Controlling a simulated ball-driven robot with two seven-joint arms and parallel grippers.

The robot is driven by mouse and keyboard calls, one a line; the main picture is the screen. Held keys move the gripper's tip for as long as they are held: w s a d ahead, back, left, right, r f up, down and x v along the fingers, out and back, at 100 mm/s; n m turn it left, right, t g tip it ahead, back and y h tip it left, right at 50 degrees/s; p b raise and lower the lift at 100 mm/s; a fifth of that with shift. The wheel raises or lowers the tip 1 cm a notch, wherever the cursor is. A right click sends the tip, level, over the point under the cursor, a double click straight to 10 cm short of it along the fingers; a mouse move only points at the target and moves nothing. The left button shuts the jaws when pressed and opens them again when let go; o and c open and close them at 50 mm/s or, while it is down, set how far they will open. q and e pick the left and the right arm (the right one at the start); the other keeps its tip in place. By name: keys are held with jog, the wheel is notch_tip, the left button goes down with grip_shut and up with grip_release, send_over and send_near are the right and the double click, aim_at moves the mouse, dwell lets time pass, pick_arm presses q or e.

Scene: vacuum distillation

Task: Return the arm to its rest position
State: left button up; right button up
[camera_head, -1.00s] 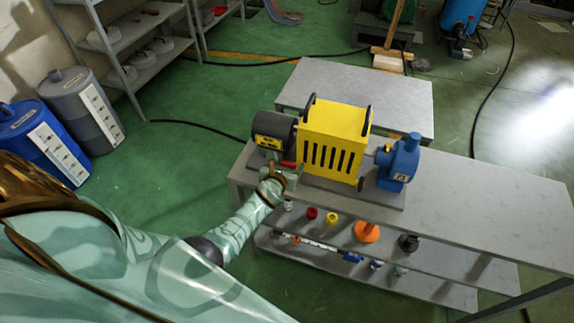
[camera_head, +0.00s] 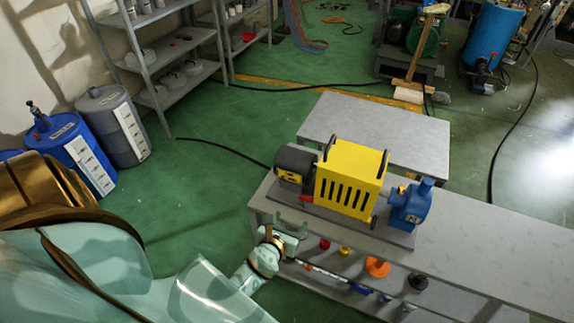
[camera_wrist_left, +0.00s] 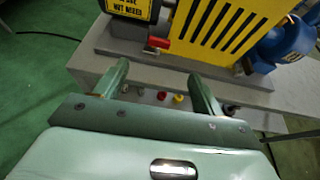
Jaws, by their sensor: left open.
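My left gripper (camera_head: 292,220) is at the front left edge of the grey table, below and in front of the pump machine. In the left wrist view its two fingers (camera_wrist_left: 160,82) are apart with nothing between them. The machine has a yellow slotted housing (camera_head: 350,180), a dark motor (camera_head: 295,165) at its left and a blue pump part (camera_head: 410,205) at its right. A red lever (camera_wrist_left: 158,43) shows on the machine's front, beyond the fingers and apart from them. My right gripper is in neither view.
The grey table (camera_head: 480,245) has bare top to the right of the machine. A lower shelf holds an orange cone (camera_head: 377,267) and small coloured parts. A second grey table (camera_head: 390,130) stands behind. Blue (camera_head: 80,150) and grey (camera_head: 115,125) drums stand at left, with green floor between.

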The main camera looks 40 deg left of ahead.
pick_arm(q)
jog(key=shift+s+d+r, duration=0.15)
jog(key=shift+s+r, duration=0.05)
jog(key=shift+s, duration=0.4)
jog(key=s+d+f+n+g+h+b, duration=0.1)
jog(key=s+d+f+n+g+b, duration=0.15)
jog(key=s+f+n, duration=0.6)
jog(key=s+d+f+n+g+h+b, duration=0.1)
jog(key=s+d+f+n+g+b, duration=0.3)
jog(key=f+n, duration=0.7)
jog(key=s+a+f+n+g+b, duration=0.1)
jog(key=s+f+n+g+b, duration=0.1)
jog(key=s+f+n, duration=0.3)
jog(key=s+a+f+n+g+h+b, duration=0.1)
jog(key=s+f+n+g+b, duration=0.2)
jog(key=s+f, duration=1)
jog(key=s+n+b, duration=0.2)
jog(key=s, duration=0.5)
jog(key=shift+s+f+g, duration=0.25)
jog(key=shift+f+g, duration=0.1)
